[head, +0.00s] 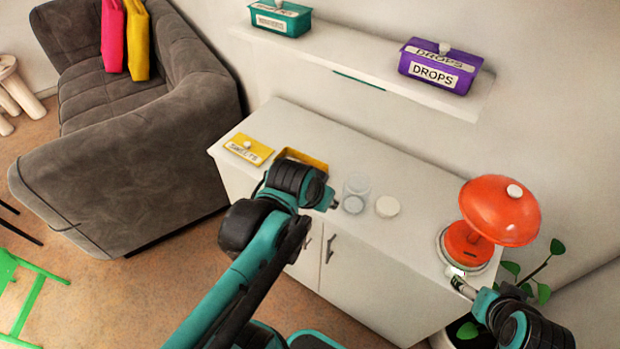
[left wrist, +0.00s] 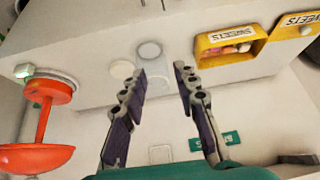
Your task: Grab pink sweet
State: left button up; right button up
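A yellow open box labelled SWEETS (left wrist: 226,38) shows in the left wrist view at the upper right. It holds several small sweets (left wrist: 236,48), some pinkish, too small to tell apart. My right gripper (head: 459,283) is at the base of the red dispenser (head: 500,212). Its fingers are too small to read.
The yellow SWEETS lid (head: 248,149) lies left of the box. A glass jar (head: 355,190) and white round lid (head: 388,207) stand on the white cabinet (head: 420,185). Above, a shelf (head: 350,62) carries a teal box (head: 280,18) and purple DROPS box (head: 440,68).

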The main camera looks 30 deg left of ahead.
pick_arm(q)
jog(key=shift+m+g+h, duration=0.4)
jog(key=shift+m+g, duration=0.2)
jog(key=shift+g, duration=0.3)
jog(key=w+a+f, duration=0.3)
jog(key=w+a, duration=0.1)
jog(key=w+a+f, duration=0.3)
jog(key=w+a, duration=0.1)
jog(key=w+a+f+b, duration=0.1)
jog(key=w+a+f, duration=0.2)
jog(key=w+a, duration=0.1)
jog(key=shift+w+a, duration=0.35)
jog(key=shift+a, duration=0.25)
jog(key=b+x, duration=0.2)
jog(key=x, duration=0.1)
jog(key=shift+w+f, duration=0.1)
jog(key=shift+f, duration=0.2)
jog(key=shift+w+d+f, duration=0.1)
jog(key=shift+w+f, duration=0.05)
jog(key=shift+f, duration=0.2)
jog(key=shift+w, duration=0.1)
jog(key=c, duration=0.5)
jog(key=shift+o, duration=0.2)
